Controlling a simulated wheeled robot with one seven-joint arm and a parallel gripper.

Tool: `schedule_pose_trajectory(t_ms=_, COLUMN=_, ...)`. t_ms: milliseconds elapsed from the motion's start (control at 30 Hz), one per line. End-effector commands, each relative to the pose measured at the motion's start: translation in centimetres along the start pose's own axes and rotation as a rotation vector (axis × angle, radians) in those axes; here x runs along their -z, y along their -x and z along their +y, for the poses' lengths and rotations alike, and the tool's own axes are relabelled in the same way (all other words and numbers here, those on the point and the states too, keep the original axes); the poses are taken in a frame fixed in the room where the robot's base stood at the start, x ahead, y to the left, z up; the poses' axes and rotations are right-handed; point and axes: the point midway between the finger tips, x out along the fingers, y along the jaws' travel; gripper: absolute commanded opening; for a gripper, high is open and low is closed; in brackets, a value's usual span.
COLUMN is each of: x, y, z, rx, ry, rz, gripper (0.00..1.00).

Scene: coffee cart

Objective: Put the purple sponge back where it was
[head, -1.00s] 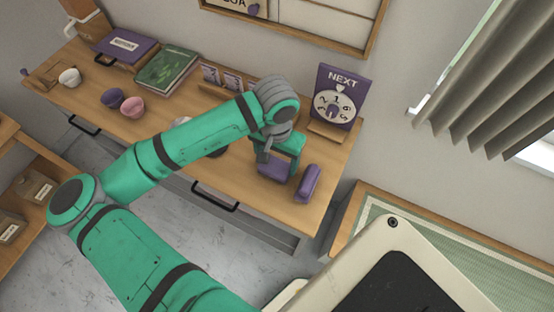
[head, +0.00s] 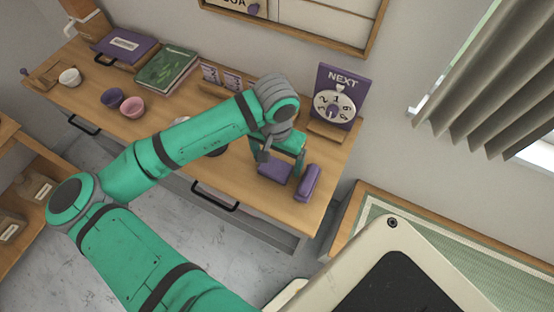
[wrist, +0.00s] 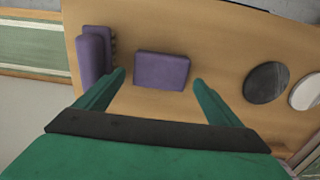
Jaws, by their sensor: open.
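A flat purple block, which looks like the sponge (head: 274,170), lies on the wooden counter near its front right. It also shows in the wrist view (wrist: 161,71). My gripper (head: 279,158) is above it, pointing down. In the wrist view my gripper (wrist: 159,79) is open, with one green finger on each side of the sponge and a visible gap to each. A second purple item (head: 308,183) with an upright part stands just right of the sponge; in the wrist view it (wrist: 95,55) is left of the left finger and shows dark bristle-like edges.
A purple NEXT dial sign (head: 338,97) stands behind at the back right of the counter. A dark round item (wrist: 266,82) and a pale round one (wrist: 307,90) lie right of the gripper in the wrist view. Purple and pink cups (head: 132,106) stand further left.

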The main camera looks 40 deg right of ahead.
Motion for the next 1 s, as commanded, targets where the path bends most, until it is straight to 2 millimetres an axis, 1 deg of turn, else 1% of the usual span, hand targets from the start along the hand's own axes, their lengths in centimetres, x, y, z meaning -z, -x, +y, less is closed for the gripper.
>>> schedule_pose_trajectory(t_ms=300, x=0.1, y=6.2, z=0.0, rx=0.002, ry=-0.001, rz=0.003, gripper=0.88)
schedule_pose_trajectory(t_ms=500, x=0.0, y=9.4, z=0.0, rx=0.002, ry=-0.002, rz=0.001, gripper=0.88)
schedule_pose_trajectory(t_ms=600, x=0.0, y=10.3, z=0.0, rx=0.001, ry=-0.001, rz=0.001, gripper=0.88)
schedule_pose_trajectory(t_ms=700, x=0.0, y=10.8, z=0.0, rx=0.000, ry=-0.001, rz=-0.001, gripper=0.88)
schedule_pose_trajectory(t_ms=1000, x=0.0, y=11.0, z=0.0, rx=0.001, ry=-0.001, rz=-0.001, gripper=0.88)
